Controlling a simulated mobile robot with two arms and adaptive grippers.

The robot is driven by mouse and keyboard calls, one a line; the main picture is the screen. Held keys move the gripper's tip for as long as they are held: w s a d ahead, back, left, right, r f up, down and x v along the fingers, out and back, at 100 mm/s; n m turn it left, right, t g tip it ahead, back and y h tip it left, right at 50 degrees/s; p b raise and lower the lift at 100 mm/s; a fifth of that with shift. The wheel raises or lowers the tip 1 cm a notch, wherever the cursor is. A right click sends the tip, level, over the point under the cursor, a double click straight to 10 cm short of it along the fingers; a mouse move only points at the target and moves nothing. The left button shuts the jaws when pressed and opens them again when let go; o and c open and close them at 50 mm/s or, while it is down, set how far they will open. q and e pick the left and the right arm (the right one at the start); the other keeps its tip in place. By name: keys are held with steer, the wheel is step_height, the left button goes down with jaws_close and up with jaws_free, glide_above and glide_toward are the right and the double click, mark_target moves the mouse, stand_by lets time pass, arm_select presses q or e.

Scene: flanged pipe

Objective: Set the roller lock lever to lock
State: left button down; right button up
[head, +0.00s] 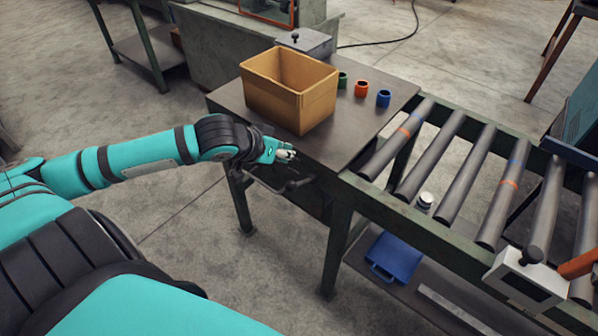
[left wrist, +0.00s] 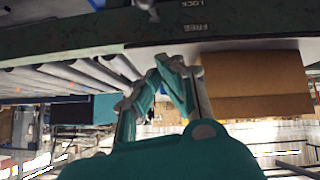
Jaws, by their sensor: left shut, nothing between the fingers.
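My left gripper (head: 286,154) is shut and empty at the front edge of the table, in front of the cardboard box. In the left wrist view its teal fingers (left wrist: 158,75) come together below a dark green rail (left wrist: 90,40). The rail carries the labels LOCK (left wrist: 193,4) and FREE (left wrist: 193,27). A small grey piece (left wrist: 148,6) at the top edge, left of the labels, may be part of the lever; it is cut off, so its setting cannot be told. In the head view the labels are hidden. My right gripper is out of view.
An open cardboard box (head: 290,92) stands on the table (head: 340,145) with green (head: 342,80), orange (head: 361,88) and blue (head: 384,98) cups beside it. The roller conveyor (head: 465,180) runs right, with a white knobbed box (head: 522,278).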

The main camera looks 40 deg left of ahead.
arm_select(q)
glide_above(301, 183)
steer(key=w+a, duration=0.1)
steer(key=w, duration=0.1)
step_height(301, 183, down, 5)
steer(key=shift+s+d+f+p, duration=0.1)
steer(key=shift+s+f+p, duration=0.25)
steer(key=shift+f, duration=0.25)
steer(key=shift+s+f+p, duration=0.2)
steer(key=shift+f+p, duration=0.1)
steer(key=shift+f, duration=0.3)
steer(key=shift+s+d+f, duration=0.1)
steer(key=shift+s+f, duration=0.35)
steer(key=shift+f, duration=0.2)
steer(key=shift+s+f, duration=0.1)
